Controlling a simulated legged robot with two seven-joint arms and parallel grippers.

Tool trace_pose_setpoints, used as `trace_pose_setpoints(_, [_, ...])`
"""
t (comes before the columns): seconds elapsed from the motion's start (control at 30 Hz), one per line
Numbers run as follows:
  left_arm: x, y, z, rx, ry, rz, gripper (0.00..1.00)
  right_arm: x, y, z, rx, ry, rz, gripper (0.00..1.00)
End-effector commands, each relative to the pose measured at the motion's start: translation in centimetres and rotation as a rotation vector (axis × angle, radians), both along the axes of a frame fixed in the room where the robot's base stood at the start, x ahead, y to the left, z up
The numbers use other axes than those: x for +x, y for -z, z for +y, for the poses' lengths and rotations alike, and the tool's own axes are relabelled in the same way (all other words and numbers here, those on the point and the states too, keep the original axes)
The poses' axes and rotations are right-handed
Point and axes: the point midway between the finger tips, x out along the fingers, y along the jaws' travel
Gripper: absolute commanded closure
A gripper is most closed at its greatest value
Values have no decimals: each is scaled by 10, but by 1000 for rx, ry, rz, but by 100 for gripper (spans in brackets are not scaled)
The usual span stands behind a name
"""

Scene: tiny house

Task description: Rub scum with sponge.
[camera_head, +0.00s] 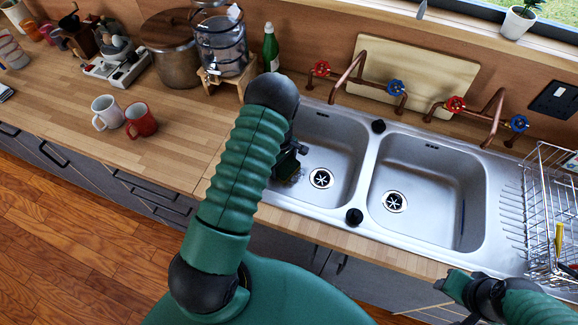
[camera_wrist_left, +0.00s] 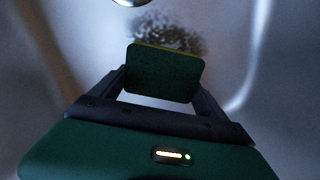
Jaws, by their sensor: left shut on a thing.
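The sponge (camera_wrist_left: 165,72) is a dark green pad with a thin yellowish edge, held between the two fingers of my left gripper in the left wrist view. A dark, patchy scum stain (camera_wrist_left: 178,38) lies on the sink surface just beyond the sponge's far edge; contact between them is unclear. In the head view my left gripper (camera_head: 289,163) is inside the left sink basin (camera_head: 335,150), low by its left side, and my arm hides part of it. My right gripper (camera_head: 455,284) is at the lower right, by the counter's front edge; its jaws are unclear.
The right basin (camera_head: 425,185) is empty. Copper taps (camera_head: 350,75) with red and blue knobs stand behind the sink. A wire dish rack (camera_head: 550,210) is at the right. A white mug (camera_head: 107,112) and a red mug (camera_head: 140,120) stand on the left counter.

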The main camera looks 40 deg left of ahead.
Motion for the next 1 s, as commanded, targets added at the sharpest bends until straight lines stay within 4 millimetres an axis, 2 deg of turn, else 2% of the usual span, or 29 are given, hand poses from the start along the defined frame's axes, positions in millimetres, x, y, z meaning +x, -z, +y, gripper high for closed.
trace_pose_setpoints(0.2, [-6,-1,21,-1,-2,-1,47,0,3,0,0,0,0,60])
trace_pose_setpoints(0.53, [-6,-5,22,0,-1,-1,47,0,0,0,0,0,0,60])
trace_pose_setpoints(1.0, [-6,-60,21,0,-1,-2,47,0,-43,0,0,0,0,60])
